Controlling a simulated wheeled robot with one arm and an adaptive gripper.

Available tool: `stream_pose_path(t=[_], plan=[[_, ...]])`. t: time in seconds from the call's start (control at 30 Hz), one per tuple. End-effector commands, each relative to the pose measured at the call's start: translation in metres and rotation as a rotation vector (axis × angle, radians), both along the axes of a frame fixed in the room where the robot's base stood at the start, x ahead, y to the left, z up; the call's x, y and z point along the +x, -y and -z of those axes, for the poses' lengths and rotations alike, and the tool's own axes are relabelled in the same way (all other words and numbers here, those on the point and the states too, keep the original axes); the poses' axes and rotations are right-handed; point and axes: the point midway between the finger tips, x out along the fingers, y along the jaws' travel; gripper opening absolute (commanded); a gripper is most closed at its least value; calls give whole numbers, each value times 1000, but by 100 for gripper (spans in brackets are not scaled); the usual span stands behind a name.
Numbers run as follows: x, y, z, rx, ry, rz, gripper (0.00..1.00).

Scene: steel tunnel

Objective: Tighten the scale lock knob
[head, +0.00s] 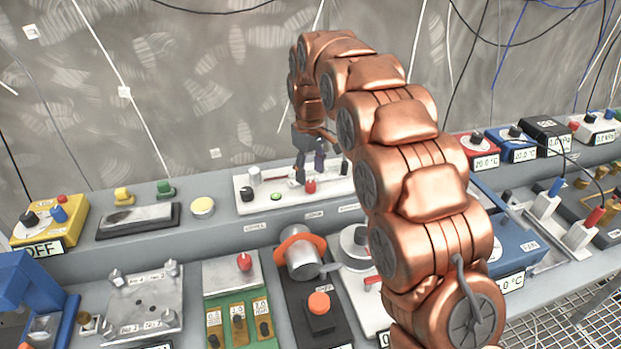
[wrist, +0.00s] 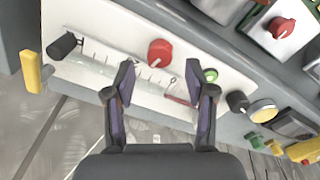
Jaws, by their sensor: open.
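A white panel (head: 267,209) with a printed scale stands on the rear shelf, under my gripper (head: 309,164). A red knob (head: 310,186) sits at its front edge below the fingers; no label confirms it as the scale lock knob. In the wrist view the red knob (wrist: 160,53) is beside the ruler-like scale (wrist: 110,54), just beyond the gap between the fingertips. My gripper (wrist: 160,72) is open and empty, its fingers apart from the knob in the picture. A black knob (wrist: 237,101) and a green button (wrist: 211,75) are on the same panel.
An orange-ringed valve (head: 301,250) is on the lower bench in front. Coloured meter boxes (head: 474,150) stand at right. The grey wall (head: 230,80) rises behind.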

Motion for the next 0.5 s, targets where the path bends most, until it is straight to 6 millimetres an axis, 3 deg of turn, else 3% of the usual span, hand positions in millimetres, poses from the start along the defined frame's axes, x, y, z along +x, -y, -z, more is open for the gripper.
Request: stream_pose_path(t=[0.23,0.5], plan=[[0,0,24,-1,-1,0,55],[0,0,34,-1,1,0,55]])
